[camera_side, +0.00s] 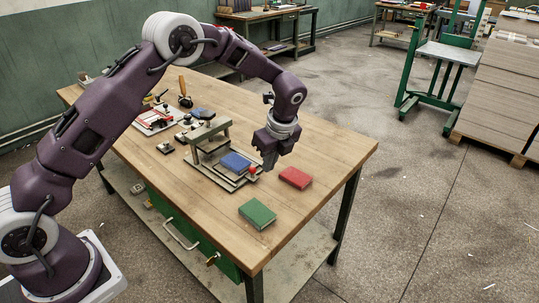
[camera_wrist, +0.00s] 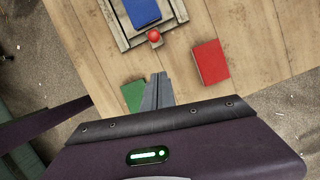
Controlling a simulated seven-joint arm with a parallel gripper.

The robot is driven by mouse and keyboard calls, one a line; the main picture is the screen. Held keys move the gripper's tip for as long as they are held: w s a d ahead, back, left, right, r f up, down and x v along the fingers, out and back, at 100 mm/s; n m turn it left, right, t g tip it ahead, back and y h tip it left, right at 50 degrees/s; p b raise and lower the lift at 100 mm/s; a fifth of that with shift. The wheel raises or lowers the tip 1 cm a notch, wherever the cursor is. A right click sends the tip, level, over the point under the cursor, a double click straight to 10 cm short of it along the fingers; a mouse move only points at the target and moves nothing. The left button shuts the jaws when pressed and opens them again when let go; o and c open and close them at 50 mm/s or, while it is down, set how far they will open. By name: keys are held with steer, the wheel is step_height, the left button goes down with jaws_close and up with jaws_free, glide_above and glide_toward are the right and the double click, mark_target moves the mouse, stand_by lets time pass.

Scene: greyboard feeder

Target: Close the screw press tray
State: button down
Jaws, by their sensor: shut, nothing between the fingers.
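The screw press (camera_side: 210,137) is a grey-green frame standing on the workbench. Its tray (camera_side: 243,183) sticks out toward the right with a blue book (camera_side: 236,162) lying on it. A red ball knob (camera_side: 252,169) is at the tray's outer edge. The wrist view shows the tray (camera_wrist: 122,40), the blue book (camera_wrist: 143,12) and the red knob (camera_wrist: 154,36) too. My gripper (camera_side: 268,166) is shut and empty, pointing down just outside the knob. In the wrist view the fingertips (camera_wrist: 157,77) are apart from the knob; their exact height is unclear.
A red book (camera_side: 296,178) and a green book (camera_side: 257,214) lie on the wooden workbench (camera_side: 330,150) near the tray's outer side. Tools and a red-and-white fixture (camera_side: 155,120) stand farther left. The bench's right end is clear.

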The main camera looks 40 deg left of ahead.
mark_target(227, 158)
steer(key=x, duration=0.4)
steer(key=a, duration=0.2)
steer(key=a+f, duration=0.1)
steer(key=shift+w+a, duration=0.15)
steer(key=shift+w, duration=0.2)
steer(key=shift+w+a+f, duration=0.1)
steer(key=shift+a, duration=0.25)
steer(key=a, duration=1.2)
steer(key=shift+a, duration=0.4)
